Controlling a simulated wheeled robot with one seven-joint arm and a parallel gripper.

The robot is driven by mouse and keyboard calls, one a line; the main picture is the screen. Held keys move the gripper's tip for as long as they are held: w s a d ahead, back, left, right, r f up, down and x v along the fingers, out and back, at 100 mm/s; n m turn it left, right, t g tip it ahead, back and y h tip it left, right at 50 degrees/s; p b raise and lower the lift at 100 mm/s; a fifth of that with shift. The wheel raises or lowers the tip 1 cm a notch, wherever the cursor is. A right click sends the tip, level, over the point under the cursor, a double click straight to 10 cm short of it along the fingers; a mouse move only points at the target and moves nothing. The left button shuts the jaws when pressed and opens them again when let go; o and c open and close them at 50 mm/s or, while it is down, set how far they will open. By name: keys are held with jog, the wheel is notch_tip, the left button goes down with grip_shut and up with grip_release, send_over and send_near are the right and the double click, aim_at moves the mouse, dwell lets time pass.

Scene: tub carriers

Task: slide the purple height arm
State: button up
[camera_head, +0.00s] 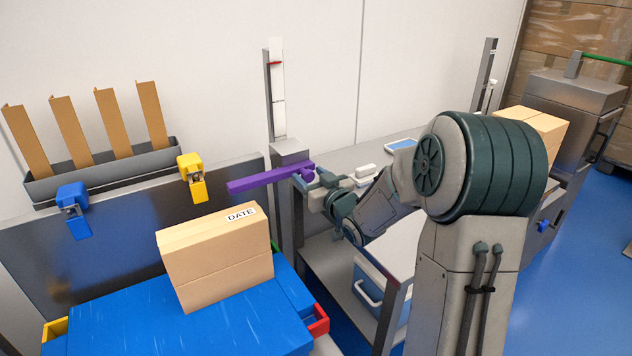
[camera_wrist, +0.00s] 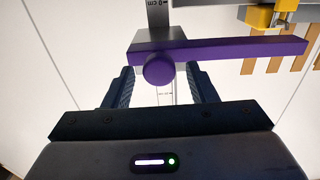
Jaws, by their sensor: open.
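The purple height arm (camera_head: 262,180) is a flat bar sticking out to the left from an upright metal post (camera_head: 268,95) with a white scale. In the wrist view the purple height arm (camera_wrist: 220,49) runs across the top, with a round purple knob (camera_wrist: 159,69) on its near side. My gripper (camera_wrist: 162,88) is open, one finger on each side of the knob. In the head view my gripper (camera_head: 308,185) is at the bar's right end, partly hidden by my arm.
A cardboard box (camera_head: 215,255) marked DATE stands on a blue surface (camera_head: 150,325) below the purple bar. Blue (camera_head: 73,208) and yellow (camera_head: 192,178) clamps sit on a metal panel to the left. A metal bench (camera_head: 330,255) with a blue-and-white cooler (camera_head: 375,290) below is under my arm.

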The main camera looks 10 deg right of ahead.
jog(key=v, duration=1.3)
jog(key=shift+s+p, duration=0.3)
jog(key=shift+p, duration=0.15)
jog(key=shift+d, duration=0.1)
jog(key=s+d+r+m+g+h+p, duration=0.1)
jog(key=s+r+m+g+h+p, duration=0.2)
jog(key=s+r+g+h+p, duration=0.6)
jog(key=s+a+r+g+y+p, duration=0.1)
jog(key=s+a+r+g+p, duration=0.1)
jog(key=s, duration=0.4)
jog(key=s+a+r+g+y+p, duration=0.2)
jog(key=s+a+r+g+p, duration=0.1)
jog(key=s+p, duration=0.3)
jog(key=shift+s+a+r+m+p, duration=0.25)
jog(key=shift+s+a+m+p, duration=0.15)
jog(key=shift+a, duration=0.1)
dwell(0.4)
